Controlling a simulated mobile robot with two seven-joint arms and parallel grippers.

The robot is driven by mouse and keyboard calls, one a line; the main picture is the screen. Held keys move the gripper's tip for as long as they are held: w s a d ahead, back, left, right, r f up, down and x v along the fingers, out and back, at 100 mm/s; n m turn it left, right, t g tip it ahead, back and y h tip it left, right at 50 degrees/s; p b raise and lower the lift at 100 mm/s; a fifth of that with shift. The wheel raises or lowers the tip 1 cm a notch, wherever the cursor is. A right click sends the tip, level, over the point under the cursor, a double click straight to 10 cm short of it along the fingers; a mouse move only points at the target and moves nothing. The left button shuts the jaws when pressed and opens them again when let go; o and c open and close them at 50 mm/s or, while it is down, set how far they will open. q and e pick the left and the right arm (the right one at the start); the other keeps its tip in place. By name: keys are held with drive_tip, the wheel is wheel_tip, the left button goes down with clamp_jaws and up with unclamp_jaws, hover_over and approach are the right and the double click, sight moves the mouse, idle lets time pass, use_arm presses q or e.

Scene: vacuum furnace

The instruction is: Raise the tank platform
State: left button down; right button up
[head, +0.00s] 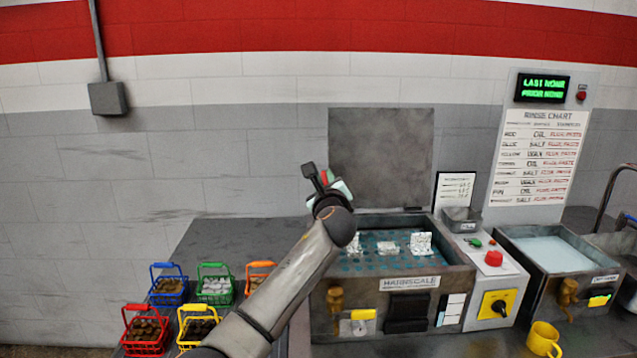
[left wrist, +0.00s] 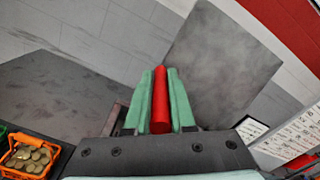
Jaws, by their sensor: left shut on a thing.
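The tank (head: 455,282), labelled HARNSCALE, stands on the bench with its grey lid (head: 381,150) up. A teal perforated platform (head: 372,262) shows inside, with several pale, silvery blocks on it. My left gripper (head: 325,178) is above the tank's back left, in front of the lid in the picture. It is shut on a red bar-shaped handle (left wrist: 160,100), which lies between the green fingers in the left wrist view. What the handle joins to is hidden. My left forearm hides the tank's left side. My right gripper is not in view.
Coloured baskets (head: 214,284) of small parts stand at the left. Right of the tank are a control panel with a red button (head: 493,258) and yellow switch (head: 496,304), a second tank (head: 548,252) and a yellow mug (head: 543,340). The bench behind the baskets is clear.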

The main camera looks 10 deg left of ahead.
use_arm(q)
drive_tip(key=shift+d+r, duration=0.15)
drive_tip(key=shift+d, duration=0.2)
drive_tip(key=c, duration=0.9)
unclamp_jaws()
drive_tip(key=shift+s+d, duration=0.1)
drive_tip(key=shift+d, duration=0.05)
drive_tip(key=shift+c, duration=0.2)
drive_tip(key=shift+o, duration=0.9)
drive_tip(key=shift+a, duration=0.2)
drive_tip(key=b+v, duration=0.1)
drive_tip(key=v, duration=1.1)
drive_tip(key=shift+s, duration=0.3)
drive_tip(key=shift+d, duration=0.15)
